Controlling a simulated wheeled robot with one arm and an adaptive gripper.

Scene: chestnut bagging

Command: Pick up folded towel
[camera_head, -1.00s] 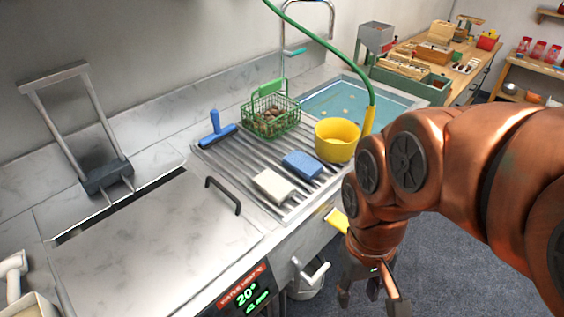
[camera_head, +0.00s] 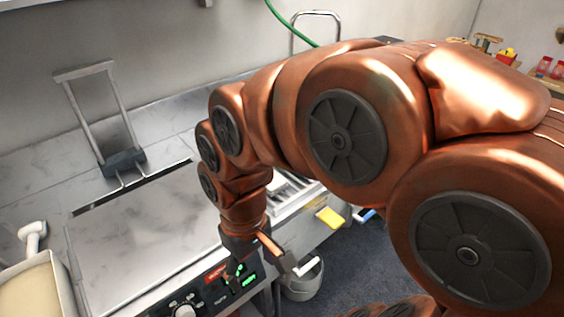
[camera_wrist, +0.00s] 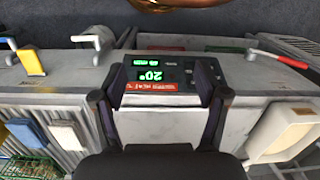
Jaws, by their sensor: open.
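No piece in view is plainly marked as the folded towel. In the wrist view a pale cream folded-looking block (camera_wrist: 70,135) and a blue block (camera_wrist: 24,134) lie side by side on the ribbed drainboard at the left. A yellow piece (camera_wrist: 30,62) sits at the counter's front edge, also seen in the head view (camera_head: 328,217). My gripper (camera_wrist: 165,85) is open and empty, its fingers framing the control panel on the counter front. In the head view my gripper (camera_head: 266,268) hangs before that panel. My arm hides most of the drainboard there.
The control panel (camera_wrist: 155,75) shows a green 20° readout. A grey bucket (camera_head: 303,284) stands on the floor below the counter. A white handle (camera_wrist: 92,38) projects from the counter front. A pale-lined container (camera_head: 30,292) is at the lower left. The steel lid (camera_head: 150,235) is clear.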

